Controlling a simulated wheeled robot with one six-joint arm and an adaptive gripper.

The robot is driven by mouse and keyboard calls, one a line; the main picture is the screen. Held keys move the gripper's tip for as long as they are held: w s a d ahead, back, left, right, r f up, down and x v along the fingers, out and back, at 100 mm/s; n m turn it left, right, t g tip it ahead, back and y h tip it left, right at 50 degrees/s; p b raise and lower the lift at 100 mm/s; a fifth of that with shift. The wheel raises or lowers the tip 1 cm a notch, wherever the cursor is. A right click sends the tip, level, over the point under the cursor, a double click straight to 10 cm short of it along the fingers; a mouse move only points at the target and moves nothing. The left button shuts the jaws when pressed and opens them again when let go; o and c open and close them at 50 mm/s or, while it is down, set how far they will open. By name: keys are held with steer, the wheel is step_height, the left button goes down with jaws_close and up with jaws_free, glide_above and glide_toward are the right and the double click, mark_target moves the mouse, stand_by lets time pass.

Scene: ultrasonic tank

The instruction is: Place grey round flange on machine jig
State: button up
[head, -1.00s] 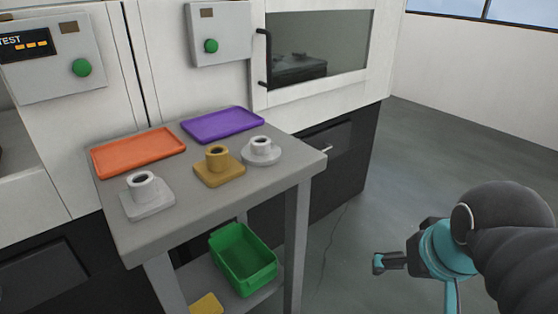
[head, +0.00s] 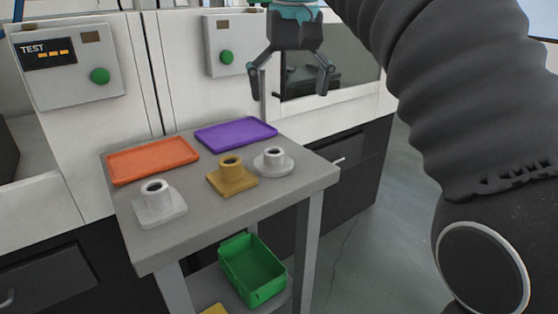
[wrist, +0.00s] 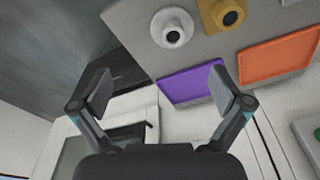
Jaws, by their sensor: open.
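The grey round flange (head: 273,163), with a round base and a short hollow hub, sits upright on the grey cart's right side. It also shows in the wrist view (wrist: 171,32), near the top. My gripper (head: 290,92) is open and empty, high above the back right of the cart and apart from the flange. Its spread fingers show in the wrist view (wrist: 160,88). Behind it is the machine window (head: 345,72), with dark shapes inside. I cannot make out the jig clearly there.
A yellow square-based flange (head: 232,180) stands close left of the round flange. A grey square-based flange (head: 160,206) is at the front left. Orange (head: 152,160) and purple (head: 236,134) trays lie behind. A green bin (head: 252,272) is on the lower shelf. Floor is clear right.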

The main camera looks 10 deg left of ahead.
steer(key=a, duration=0.3)
glide_above(273, 154)
steer(key=f, duration=0.7)
steer(key=shift+s+a+f, duration=0.1)
steer(key=shift+s+f, duration=0.2)
steer(key=shift+w+f+b, duration=0.2)
steer(key=shift+f+b, duration=0.15)
steer(key=shift+f, duration=1)
steer(key=shift+w+f+b, duration=0.15)
steer(key=shift+f+b, duration=0.2)
steer(key=shift+f, duration=0.95)
